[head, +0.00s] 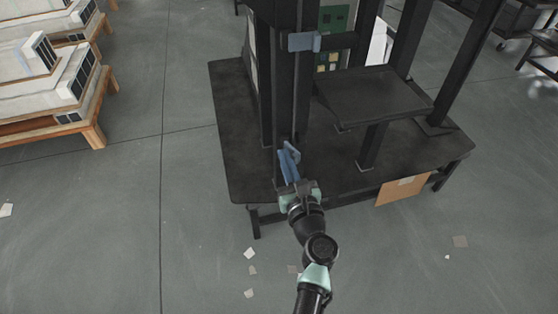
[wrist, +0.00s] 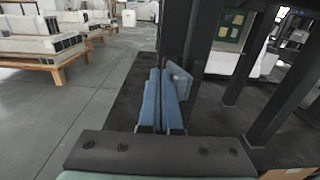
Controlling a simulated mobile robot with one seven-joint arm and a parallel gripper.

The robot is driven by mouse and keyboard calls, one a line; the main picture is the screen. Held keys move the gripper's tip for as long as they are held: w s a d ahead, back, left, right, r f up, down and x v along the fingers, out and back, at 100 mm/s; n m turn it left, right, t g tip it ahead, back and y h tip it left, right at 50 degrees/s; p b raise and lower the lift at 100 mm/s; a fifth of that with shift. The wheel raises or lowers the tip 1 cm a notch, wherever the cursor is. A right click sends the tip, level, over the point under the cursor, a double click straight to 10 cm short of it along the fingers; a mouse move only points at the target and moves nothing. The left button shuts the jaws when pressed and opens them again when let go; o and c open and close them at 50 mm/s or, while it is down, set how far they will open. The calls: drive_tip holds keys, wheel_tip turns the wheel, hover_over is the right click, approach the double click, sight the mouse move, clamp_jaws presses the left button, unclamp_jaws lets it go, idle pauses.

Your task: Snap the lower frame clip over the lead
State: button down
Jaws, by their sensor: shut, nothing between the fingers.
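The lower frame clip is a small grey-blue plate (wrist: 180,79) at the foot of a dark upright, tilted in the wrist view. It also shows near the column's base in the head view (head: 294,152). My gripper (wrist: 159,73) has long blue fingers lying together, with nothing between them. Their tips are just left of the clip, close to it; I cannot tell whether they touch. In the head view my gripper (head: 284,153) reaches to the column base. A thin dark lead (head: 294,95) seems to run down the column. Whether the clip is closed over it is unclear.
A similar blue clip (head: 304,41) sits higher on the column. The dark base plate (head: 237,130) carries several uprights and a dark shelf (head: 375,95) to the right. A cardboard piece (head: 402,189) is at the front edge. Pallets with white units (head: 50,100) stand left; floor between is clear.

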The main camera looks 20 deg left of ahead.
drive_tip(key=shift+s+d+p, duration=0.9)
drive_tip(key=shift+s+d, duration=0.65)
drive_tip(key=shift+d, duration=0.2)
drive_tip(key=shift+w+d, duration=0.4)
drive_tip(key=shift+d, duration=0.2)
drive_tip(key=shift+w+d, duration=0.4)
drive_tip(key=shift+d, duration=0.2)
drive_tip(key=shift+w+a+f+b, duration=0.1)
drive_tip(key=shift+w+a+b, duration=0.1)
drive_tip(key=shift+b, duration=0.15)
drive_tip(key=shift+b+x, duration=0.3)
drive_tip(key=shift+x, duration=0.75)
